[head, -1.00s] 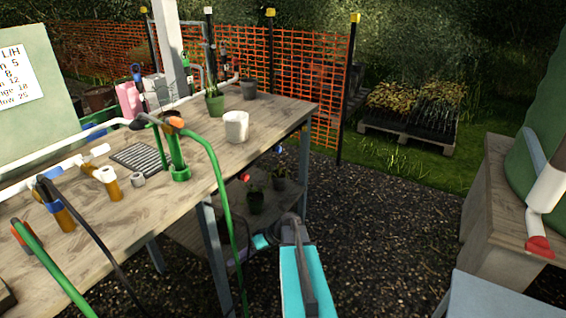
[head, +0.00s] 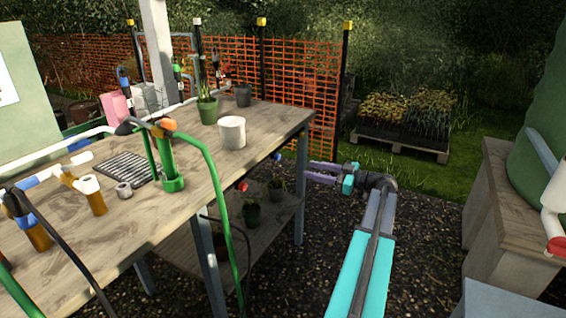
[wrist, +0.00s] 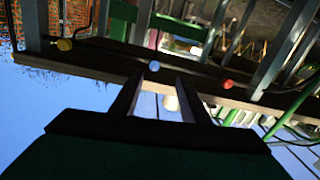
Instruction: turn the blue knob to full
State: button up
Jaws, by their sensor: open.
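The blue knob (head: 278,156) is small and round, on the front edge of the wooden bench near its far right corner. It also shows in the wrist view (wrist: 154,66), between and just beyond my fingertips. My gripper (head: 310,172) is to the right of the bench edge, its two fingers apart and pointing left toward the blue knob. The fingers (wrist: 160,78) are empty and apart from the knob. The knob's pointer or setting is too small to tell.
A red knob (head: 242,187) sits on the same edge, nearer me; a yellow knob (wrist: 65,44) shows in the wrist view. Gravel lies to the right.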

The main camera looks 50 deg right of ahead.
aim_at(279, 158)
jog(key=shift+s+d+r, duration=0.4)
jog(key=shift+d+r, duration=0.1)
jog(key=shift+r, duration=0.15)
jog(key=shift+w, duration=0.1)
jog(key=x, duration=1.3)
jog(key=shift+w, duration=0.35)
jog(key=c, duration=0.9)
jog(key=shift+a, duration=0.4)
jog(key=shift+c, duration=0.8)
jog(key=shift+d, duration=0.3)
